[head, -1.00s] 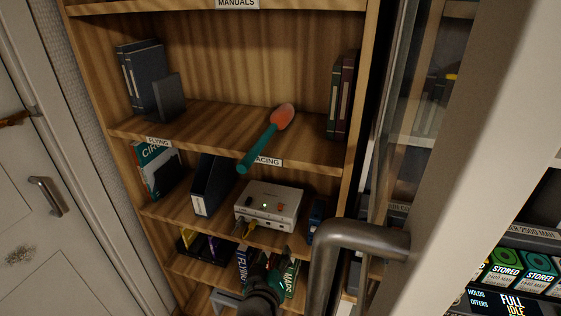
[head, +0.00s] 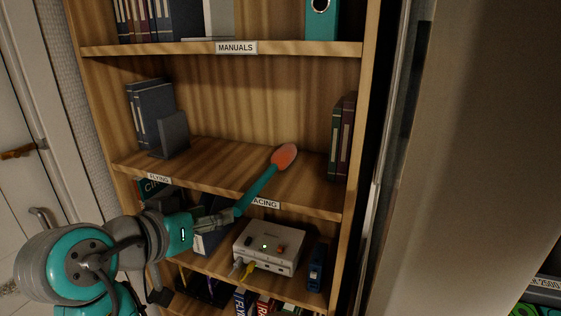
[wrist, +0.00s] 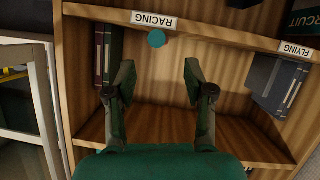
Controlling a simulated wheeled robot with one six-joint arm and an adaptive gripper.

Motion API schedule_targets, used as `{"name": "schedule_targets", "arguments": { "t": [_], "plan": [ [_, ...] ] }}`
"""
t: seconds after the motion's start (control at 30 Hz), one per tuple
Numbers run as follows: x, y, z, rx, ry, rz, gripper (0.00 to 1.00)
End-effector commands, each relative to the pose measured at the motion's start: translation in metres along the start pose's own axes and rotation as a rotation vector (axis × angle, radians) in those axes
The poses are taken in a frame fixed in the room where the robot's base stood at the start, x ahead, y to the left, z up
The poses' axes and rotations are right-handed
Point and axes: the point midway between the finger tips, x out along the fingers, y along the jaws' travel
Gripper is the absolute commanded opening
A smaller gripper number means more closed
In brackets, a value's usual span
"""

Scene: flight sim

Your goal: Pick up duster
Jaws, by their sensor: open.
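The duster has an orange-red head (head: 284,156) and a teal handle (head: 256,190). It lies on the middle shelf, and its handle sticks out over the front edge beside the "RACING" label. In the head view my gripper (head: 225,216) is at the handle's free end; whether they touch I cannot tell. In the wrist view my gripper (wrist: 157,72) is open and empty, its two fingers spread. The round teal handle end (wrist: 156,39) shows past the fingertips, sideways between them, near the shelf edge. The duster's head is hidden in that view.
Dark binders (head: 152,115) stand at the shelf's left and more binders (head: 342,138) at its right. A white box with a lit lamp (head: 268,247) sits on the shelf below. The "MANUALS" shelf (head: 150,49) is above. A pale panel (head: 470,120) stands at the right.

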Motion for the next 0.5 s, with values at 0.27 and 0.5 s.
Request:
{"name": "schedule_targets", "arguments": {
  "t": [0.27,0.5],
  "plan": [
    [0.04,0.001,0.001,-0.001,-0.001,0.004,0.53],
    [0.057,0.001,0.001,-0.001,0.0,0.001,0.53]
  ]
}}
